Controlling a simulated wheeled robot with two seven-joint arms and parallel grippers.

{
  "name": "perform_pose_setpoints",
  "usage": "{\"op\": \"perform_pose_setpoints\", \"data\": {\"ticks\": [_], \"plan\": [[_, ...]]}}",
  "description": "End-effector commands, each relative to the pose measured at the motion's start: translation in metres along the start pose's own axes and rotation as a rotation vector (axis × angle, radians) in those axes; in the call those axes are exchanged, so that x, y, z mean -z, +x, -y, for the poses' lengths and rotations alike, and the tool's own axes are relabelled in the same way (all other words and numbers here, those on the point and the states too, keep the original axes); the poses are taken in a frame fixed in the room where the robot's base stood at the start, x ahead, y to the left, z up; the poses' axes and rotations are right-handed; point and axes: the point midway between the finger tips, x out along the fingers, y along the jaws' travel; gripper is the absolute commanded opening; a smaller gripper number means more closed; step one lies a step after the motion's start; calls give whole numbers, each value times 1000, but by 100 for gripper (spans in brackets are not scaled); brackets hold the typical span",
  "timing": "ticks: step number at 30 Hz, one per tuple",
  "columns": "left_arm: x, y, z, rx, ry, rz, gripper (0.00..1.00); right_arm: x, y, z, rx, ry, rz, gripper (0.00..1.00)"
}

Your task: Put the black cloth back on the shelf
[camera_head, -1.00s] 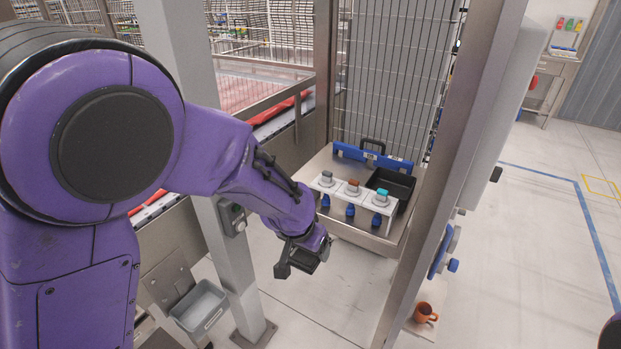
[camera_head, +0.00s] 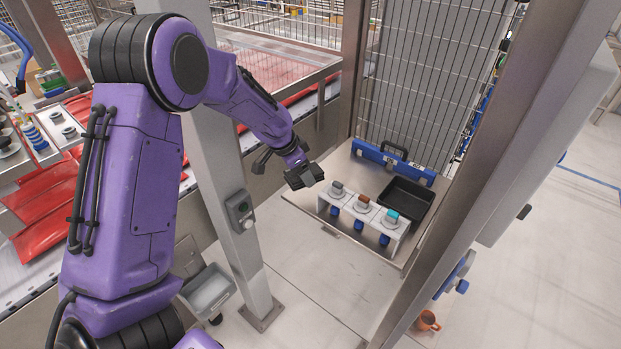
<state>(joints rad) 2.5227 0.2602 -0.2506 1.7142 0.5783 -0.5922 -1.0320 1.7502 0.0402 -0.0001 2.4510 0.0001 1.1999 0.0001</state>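I cannot make out a black cloth in this view. My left gripper (camera_head: 304,177) is dark and hangs at the left edge of a metal shelf (camera_head: 312,222), left of the white holder. Its fingers are too small and dark to tell whether they are open or shut, or whether dark cloth is between them. The shelf carries a white holder (camera_head: 364,217) with several grey, brown and teal-topped fittings, a black tray (camera_head: 406,201), and a blue case (camera_head: 392,163) with a black handle at the back. My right gripper is not in view.
A grey post (camera_head: 232,190) stands just left of the shelf, with my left arm passing by it. A steel post (camera_head: 480,190) rises on the right. A wire mesh panel (camera_head: 425,85) stands behind the shelf. A grey bin (camera_head: 208,292) and an orange mug (camera_head: 427,321) are low down.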

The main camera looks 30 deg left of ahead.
Motion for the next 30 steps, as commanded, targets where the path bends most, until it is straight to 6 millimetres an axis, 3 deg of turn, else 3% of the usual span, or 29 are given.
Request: {"op": "perform_pose_setpoints", "data": {"ticks": [3,9,13,25,26,27,28,30], "plan": [[8,26,4,-2,1,2,45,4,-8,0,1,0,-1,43],[14,49,8,-1,1,2,45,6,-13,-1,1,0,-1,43],[6,70,7,-2,0,1,45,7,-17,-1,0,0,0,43],[1,81,7,1,1,-1,45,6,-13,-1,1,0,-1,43],[1,81,7,1,1,-1,77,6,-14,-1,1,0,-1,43],[2,80,7,1,1,-1,90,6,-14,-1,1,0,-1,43],[2,80,7,1,1,-1,99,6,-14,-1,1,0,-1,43],[2,80,7,1,1,-1,99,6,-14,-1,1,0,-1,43]]}}
